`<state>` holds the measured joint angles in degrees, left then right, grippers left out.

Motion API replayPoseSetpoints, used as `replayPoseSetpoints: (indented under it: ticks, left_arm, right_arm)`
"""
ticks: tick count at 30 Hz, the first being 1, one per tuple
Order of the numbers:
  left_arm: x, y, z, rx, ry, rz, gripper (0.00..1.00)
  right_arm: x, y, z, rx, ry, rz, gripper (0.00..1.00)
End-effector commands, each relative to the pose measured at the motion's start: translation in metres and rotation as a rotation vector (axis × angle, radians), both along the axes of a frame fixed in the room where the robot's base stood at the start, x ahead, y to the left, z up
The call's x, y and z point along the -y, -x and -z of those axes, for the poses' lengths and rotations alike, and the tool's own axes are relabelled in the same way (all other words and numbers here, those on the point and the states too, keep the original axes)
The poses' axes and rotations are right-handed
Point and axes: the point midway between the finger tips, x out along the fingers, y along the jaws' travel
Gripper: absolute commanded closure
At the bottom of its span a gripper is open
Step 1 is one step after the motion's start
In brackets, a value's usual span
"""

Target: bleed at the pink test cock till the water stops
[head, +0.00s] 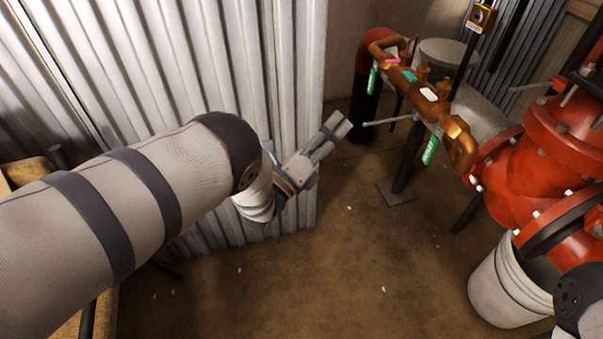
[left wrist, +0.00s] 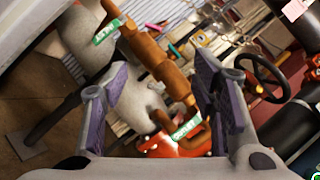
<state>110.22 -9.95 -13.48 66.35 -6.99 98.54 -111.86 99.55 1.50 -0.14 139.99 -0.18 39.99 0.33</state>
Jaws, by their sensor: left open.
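A brass valve assembly (head: 412,88) runs at a slant past the end of the corrugated wall. A small pink part (head: 391,61), apparently the pink test cock, is near its upper end. Teal (head: 409,76) and white (head: 429,95) parts sit lower along it. My left gripper (head: 328,138) is open and empty, apart from the brass, to its left and pointing toward it. The left wrist view shows the brass body (left wrist: 155,62) between its spread fingers (left wrist: 160,98), farther off. Whether water runs from the cock cannot be told. My right gripper is not visible.
A corrugated metal wall (head: 225,70) stands close beside my left arm. Red flanged pipework (head: 520,165) and a white bucket (head: 507,285) are at the right. A thin pale rod (head: 388,121) reaches left from the brass. The brown floor (head: 340,265) is mostly clear.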

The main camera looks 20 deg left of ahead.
Motion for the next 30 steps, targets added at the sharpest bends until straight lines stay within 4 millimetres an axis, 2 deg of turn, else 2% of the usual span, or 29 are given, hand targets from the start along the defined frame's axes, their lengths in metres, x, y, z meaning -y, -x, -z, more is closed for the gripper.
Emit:
replayPoseSetpoints:
  ticks: [6, 13, 18, 25, 26, 27, 30]
  left_arm:
    - [-0.023, 0.018, 0.048, -0.263, 0.123, -0.034, 0.47]
    - [-0.04, 0.039, 0.085, -0.462, 0.232, -0.077, 0.47]
    - [-0.044, 0.047, 0.096, -0.518, 0.265, -0.093, 0.47]
    - [-0.044, 0.047, 0.097, -0.523, 0.269, -0.093, 0.47]
    - [-0.045, 0.047, 0.097, -0.523, 0.268, -0.093, 0.47]
    - [-0.044, 0.047, 0.097, -0.522, 0.268, -0.093, 0.47]
    - [-0.045, 0.047, 0.097, -0.522, 0.268, -0.093, 0.47]
  right_arm:
    - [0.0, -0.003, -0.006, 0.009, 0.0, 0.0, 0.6]
    - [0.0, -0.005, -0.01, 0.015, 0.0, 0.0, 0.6]
    - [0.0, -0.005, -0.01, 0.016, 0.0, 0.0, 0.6]
    - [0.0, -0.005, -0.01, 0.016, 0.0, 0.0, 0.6]
    - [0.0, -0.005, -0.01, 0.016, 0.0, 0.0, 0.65]
    - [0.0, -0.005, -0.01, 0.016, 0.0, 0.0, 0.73]
    - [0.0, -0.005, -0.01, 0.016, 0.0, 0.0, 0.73]
